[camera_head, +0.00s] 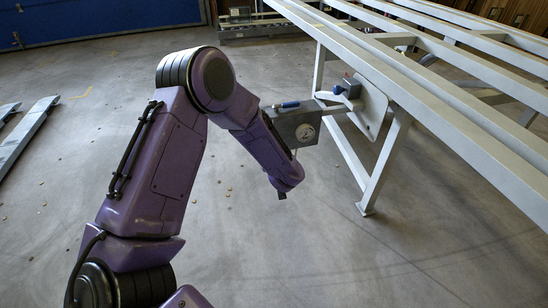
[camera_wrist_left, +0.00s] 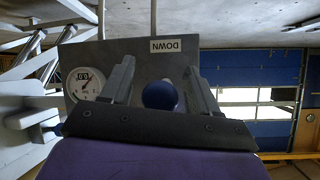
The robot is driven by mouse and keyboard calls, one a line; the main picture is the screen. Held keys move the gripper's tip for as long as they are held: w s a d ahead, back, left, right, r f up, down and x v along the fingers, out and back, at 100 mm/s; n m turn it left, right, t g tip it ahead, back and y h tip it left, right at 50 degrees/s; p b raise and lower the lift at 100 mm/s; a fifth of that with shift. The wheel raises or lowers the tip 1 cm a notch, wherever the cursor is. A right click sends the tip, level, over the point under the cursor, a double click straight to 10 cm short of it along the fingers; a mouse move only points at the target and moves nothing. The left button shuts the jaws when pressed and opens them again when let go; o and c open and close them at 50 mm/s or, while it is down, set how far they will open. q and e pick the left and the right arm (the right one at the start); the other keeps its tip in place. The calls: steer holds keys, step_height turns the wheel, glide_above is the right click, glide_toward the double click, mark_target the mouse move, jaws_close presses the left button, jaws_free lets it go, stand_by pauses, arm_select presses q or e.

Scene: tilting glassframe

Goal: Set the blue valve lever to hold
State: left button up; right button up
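In the left wrist view, a rounded blue lever end (camera_wrist_left: 160,95) sits between the two fingers of my left gripper (camera_wrist_left: 162,78), with a gap on each side. The gripper is open and holds nothing. A "DOWN" label (camera_wrist_left: 175,45) appears upside down on the box. My right gripper is out of view.
The box stands beside a long grey steel frame (camera_head: 440,110), whose leg (camera_head: 385,165) reaches the floor on the right. A grey plate (camera_head: 371,108) and a small block (camera_head: 351,86) sit close behind the box. Open floor (camera_head: 300,260) lies in front.

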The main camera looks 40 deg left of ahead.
arm_select(q)
steer(key=shift+r, duration=0.1)
steer(key=p+v, duration=0.2)
steer(key=v, duration=0.8)
steer(key=shift+s+d+p, duration=0.2)
steer(key=shift+s+p, duration=0.05)
steer(key=shift+p, duration=0.1)
